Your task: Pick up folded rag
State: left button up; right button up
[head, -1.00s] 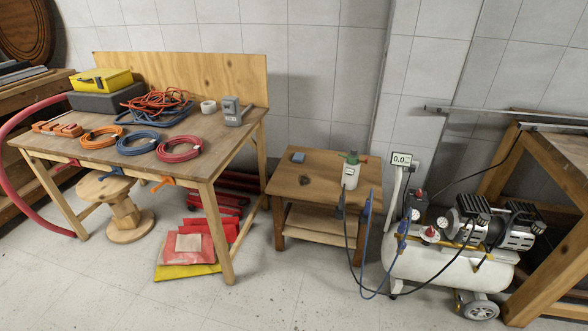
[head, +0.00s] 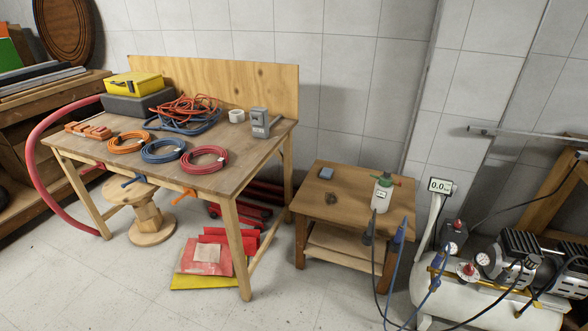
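A small blue folded piece (head: 326,173), which could be the rag or a sponge, lies on the small wooden side table (head: 352,186) near its back left. A small dark lump (head: 331,199) lies just in front of it; I cannot tell what it is. Under the workbench, a flat red piece with a paler patch (head: 206,254) lies on a yellow piece (head: 190,283) on the floor; these may be folded cloth. Neither of my grippers shows in the head view.
A spray bottle (head: 382,193) stands on the side table's right, with hoses hanging nearby. An air compressor (head: 490,290) stands at right. The workbench (head: 190,187) holds coiled hoses; a stool (head: 152,218) stands below.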

aim_at(326, 173)
jog(key=u, duration=0.2)
jog(key=i, duration=0.8)
jog(key=z, duration=0.8)
jog(key=i, duration=0.5)
jog(key=z, duration=0.6)
